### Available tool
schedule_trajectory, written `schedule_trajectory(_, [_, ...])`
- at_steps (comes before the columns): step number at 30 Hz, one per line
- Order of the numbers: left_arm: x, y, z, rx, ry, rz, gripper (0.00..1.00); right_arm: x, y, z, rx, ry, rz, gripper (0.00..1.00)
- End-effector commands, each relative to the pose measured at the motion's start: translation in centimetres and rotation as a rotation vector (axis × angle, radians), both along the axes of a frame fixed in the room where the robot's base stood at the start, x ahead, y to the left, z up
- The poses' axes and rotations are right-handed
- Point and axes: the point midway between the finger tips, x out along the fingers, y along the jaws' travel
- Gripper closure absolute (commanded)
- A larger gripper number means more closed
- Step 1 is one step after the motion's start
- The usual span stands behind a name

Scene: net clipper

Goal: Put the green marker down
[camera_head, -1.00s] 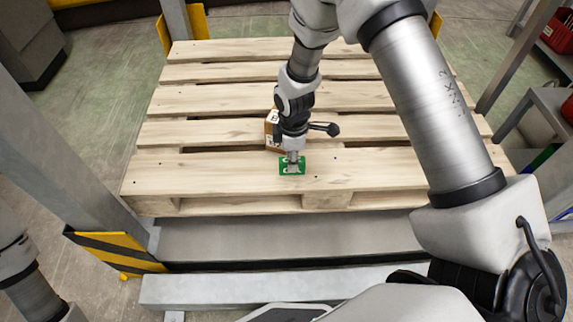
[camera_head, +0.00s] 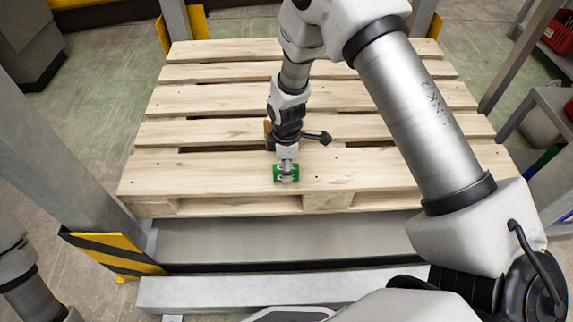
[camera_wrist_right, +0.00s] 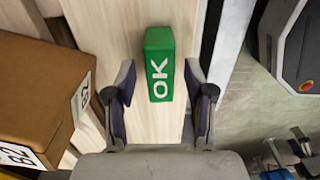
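The green marker (camera_head: 286,173), a small block with white "OK" lettering, rests on the front board of the wooden pallet (camera_head: 220,172). In the right wrist view the marker (camera_wrist_right: 159,62) lies between the two fingers of my right gripper (camera_wrist_right: 159,82). The fingers are open, with a visible gap on both sides of the marker. In the head view my right gripper (camera_head: 287,163) points down over the marker and hides part of it. Only a piece of my left arm shows at the lower left; its gripper is out of view.
A brown cardboard box (camera_wrist_right: 45,85) with white labels stands close beside the right gripper; in the head view it is mostly hidden behind the wrist. The rest of the pallet is clear. Grey posts and a striped yellow-black guard (camera_head: 112,252) flank it.

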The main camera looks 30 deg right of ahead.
Motion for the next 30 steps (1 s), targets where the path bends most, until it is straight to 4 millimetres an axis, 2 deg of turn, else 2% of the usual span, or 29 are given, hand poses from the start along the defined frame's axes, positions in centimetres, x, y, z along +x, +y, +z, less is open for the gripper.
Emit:
schedule_trajectory(5, [0.0, 0.0, 0.3, 0.0, 0.0, 0.0, 0.07, 0.0, 0.0, 1.0, 0.0, -0.001, 0.0, 0.47])
schedule_trajectory(8, [0.0, 0.0, 1.2, 0.0, 0.0, 0.0, 0.07, 0.1, 0.0, 3.0, 0.0, -0.004, 0.0, 0.47])
schedule_trajectory(15, [0.0, 0.0, 3.5, 0.0, 0.0, 0.0, 0.07, 0.1, 0.0, 9.3, 0.0, -0.004, 0.0, 0.47])
schedule_trajectory(20, [0.0, 0.0, 4.2, 0.0, 0.0, 0.0, 0.07, 0.1, 0.0, 11.9, 0.0, -0.001, 0.0, 0.47])
schedule_trajectory(26, [0.0, 0.0, 4.2, 0.0, 0.0, 0.0, 0.07, -0.1, 0.0, 12.2, 0.0, 0.001, -0.003, 0.47])
schedule_trajectory(29, [0.0, 0.0, 4.1, 0.0, 0.0, 0.0, 0.07, -1.3, 0.0, 10.1, 0.003, 0.008, -0.067, 0.47])
schedule_trajectory(30, [0.0, 0.0, 4.1, 0.0, 0.0, 0.0, 0.07, -2.6, 0.0, 8.2, 0.005, 0.014, -0.126, 0.47])
